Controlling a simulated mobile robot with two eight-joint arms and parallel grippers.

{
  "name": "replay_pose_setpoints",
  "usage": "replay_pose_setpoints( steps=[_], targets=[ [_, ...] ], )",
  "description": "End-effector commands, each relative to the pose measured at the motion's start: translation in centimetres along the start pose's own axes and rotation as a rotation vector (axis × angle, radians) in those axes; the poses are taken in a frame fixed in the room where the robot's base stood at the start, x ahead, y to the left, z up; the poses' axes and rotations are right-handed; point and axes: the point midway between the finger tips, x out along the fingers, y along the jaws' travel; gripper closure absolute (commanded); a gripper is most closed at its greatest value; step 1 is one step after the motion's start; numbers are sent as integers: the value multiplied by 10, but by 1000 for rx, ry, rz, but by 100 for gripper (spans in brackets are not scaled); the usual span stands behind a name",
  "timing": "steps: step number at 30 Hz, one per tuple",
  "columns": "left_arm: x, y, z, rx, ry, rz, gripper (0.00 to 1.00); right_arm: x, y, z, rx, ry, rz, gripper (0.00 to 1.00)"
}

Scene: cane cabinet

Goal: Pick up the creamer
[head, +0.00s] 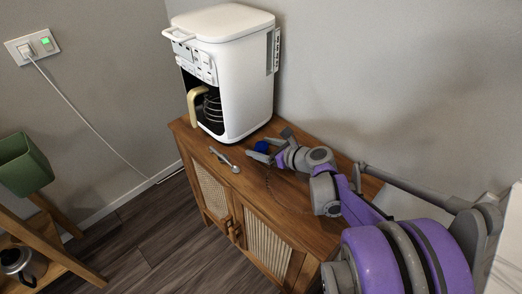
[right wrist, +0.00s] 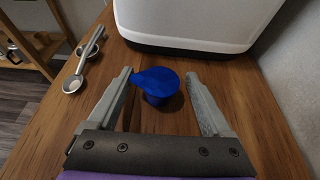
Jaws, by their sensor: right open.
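The creamer is a small blue cup with a flat lid and a tab. In the head view the creamer (head: 262,147) sits on the wooden cabinet top, partly hidden by my right gripper (head: 264,146). In the right wrist view the creamer (right wrist: 157,84) stands between the two fingers of my right gripper (right wrist: 160,85). The fingers are open. The creamer is nearer the left finger, and its tab reaches that fingertip; I cannot tell if they touch. The right finger is clearly apart from it. My left gripper is not in view.
A white coffee maker (head: 240,80) stands just behind the creamer on the cane cabinet (head: 255,210). A metal measuring spoon (head: 224,160) lies to the left of the creamer. A wall is close behind. A green planter (head: 22,165) on a wooden stand is at far left.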

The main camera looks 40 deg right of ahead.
Motion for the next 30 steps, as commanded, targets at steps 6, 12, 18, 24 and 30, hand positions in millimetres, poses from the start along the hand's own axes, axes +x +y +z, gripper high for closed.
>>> replay_pose_setpoints(
  steps=[6,12,18,24,30],
  targets=[
    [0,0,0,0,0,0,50,0,0,1,0,0,-1,18],
    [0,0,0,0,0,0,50,0,0,0,0,0,-1,54],
    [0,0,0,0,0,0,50,0,0,0,-1,0,-1,90],
    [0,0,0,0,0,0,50,0,0,0,-1,0,-1,100],
    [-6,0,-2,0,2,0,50,-4,0,10,-1,-1,-1,100]
  ],
)
